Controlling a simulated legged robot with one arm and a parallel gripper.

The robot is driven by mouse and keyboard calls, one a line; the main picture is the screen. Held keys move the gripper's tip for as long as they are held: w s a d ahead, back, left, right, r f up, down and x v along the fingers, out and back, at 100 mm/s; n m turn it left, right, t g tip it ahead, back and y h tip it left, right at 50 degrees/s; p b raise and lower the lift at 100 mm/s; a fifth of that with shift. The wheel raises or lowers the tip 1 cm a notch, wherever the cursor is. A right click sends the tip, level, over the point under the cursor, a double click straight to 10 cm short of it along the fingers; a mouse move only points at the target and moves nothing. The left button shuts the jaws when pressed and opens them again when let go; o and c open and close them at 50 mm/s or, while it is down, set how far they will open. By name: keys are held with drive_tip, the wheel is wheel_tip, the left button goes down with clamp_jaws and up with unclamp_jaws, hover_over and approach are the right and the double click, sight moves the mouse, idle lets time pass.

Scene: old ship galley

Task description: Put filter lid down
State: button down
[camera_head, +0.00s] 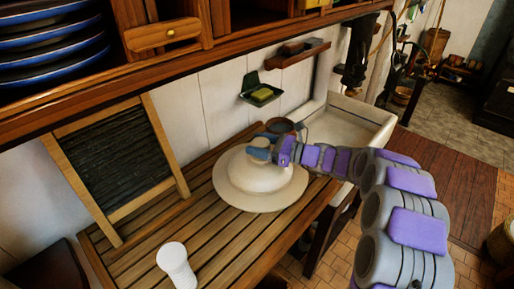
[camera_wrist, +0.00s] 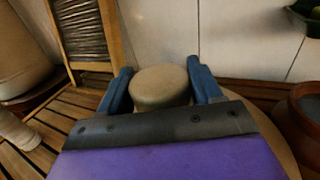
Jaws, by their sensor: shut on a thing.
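The filter lid (camera_head: 262,172) is a cream dome with a wide, flat rim, above or on the slatted wooden counter (camera_head: 205,235). I cannot tell whether its rim touches the slats. My gripper (camera_head: 264,147) reaches in from the right, over the top of the dome. In the wrist view its two blue fingers (camera_wrist: 159,72) stand on either side of the lid's round tan knob (camera_wrist: 160,88), shut on it. Part of the pale rim shows at the right there. My gripper's body hides most of the lid in that view.
A framed dark ribbed board (camera_head: 115,160) leans at the left. A brown pot (camera_head: 284,125) is just behind the lid, near the sink (camera_head: 350,125). Bare slats lie left of the lid.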

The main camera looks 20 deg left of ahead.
drive_tip(key=shift+w+a, duration=0.2)
drive_tip(key=f, duration=0.2)
drive_tip(key=a+f+b, duration=0.1)
drive_tip(key=f, duration=0.1)
drive_tip(key=shift+a, duration=0.2)
drive_tip(key=shift+d+r, duration=0.2)
drive_tip(key=shift+d, duration=0.2)
drive_tip(key=c, duration=0.5)
unclamp_jaws()
drive_tip(key=shift+s+d, duration=0.1)
drive_tip(key=shift+d, duration=0.1)
drive_tip(key=o, duration=0.3)
drive_tip(key=shift+a+f, duration=0.1)
drive_tip(key=shift+a, duration=0.3)
drive_tip(key=d+p, duration=0.2)
drive_tip(key=d, duration=1)
drive_tip(key=shift+d, duration=0.15)
